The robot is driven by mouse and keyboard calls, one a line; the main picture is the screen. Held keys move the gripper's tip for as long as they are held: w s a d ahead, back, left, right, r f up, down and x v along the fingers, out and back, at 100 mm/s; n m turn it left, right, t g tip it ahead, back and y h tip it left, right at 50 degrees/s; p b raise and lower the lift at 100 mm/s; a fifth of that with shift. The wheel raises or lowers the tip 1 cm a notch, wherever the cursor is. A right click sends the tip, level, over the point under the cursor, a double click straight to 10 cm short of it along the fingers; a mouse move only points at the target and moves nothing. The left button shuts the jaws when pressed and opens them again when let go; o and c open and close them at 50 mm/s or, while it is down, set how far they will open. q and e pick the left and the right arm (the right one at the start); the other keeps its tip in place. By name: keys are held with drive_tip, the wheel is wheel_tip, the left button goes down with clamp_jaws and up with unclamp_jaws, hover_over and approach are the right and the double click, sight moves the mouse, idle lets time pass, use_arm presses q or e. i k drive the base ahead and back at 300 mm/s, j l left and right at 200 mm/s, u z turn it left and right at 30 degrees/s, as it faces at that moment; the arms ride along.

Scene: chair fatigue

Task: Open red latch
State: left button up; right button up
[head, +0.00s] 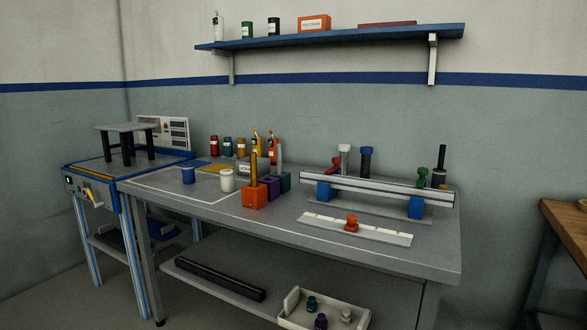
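A small red part (336,164) stands at the left end of a clear-topped rail fixture (380,187) on the grey workbench (430,262). It may be the red latch, but it is small and partly hidden behind the rail, so I cannot tell whether it is open or closed. A red-orange knob (351,223) sits on a white strip (385,232) in front of the fixture. Neither of my grippers shows in the head view.
White, blue, green and black upright parts stand around the rail. A red block (254,197) and white and blue cups stand mid-bench. A blue-framed machine (68,182) adjoins at left. A shelf (340,38) hangs above; an open tray (325,312) sits below.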

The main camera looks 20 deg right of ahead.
sight(336, 160)
drive_tip(key=j+z, duration=0.15)
drive_tip(key=z, duration=0.3)
drive_tip(key=j+z, duration=0.25)
drive_tip(key=z, duration=0.25)
drive_tip(key=k+j+z, duration=0.1)
drive_tip(key=j+z, duration=0.4)
drive_tip(key=j, duration=0.6)
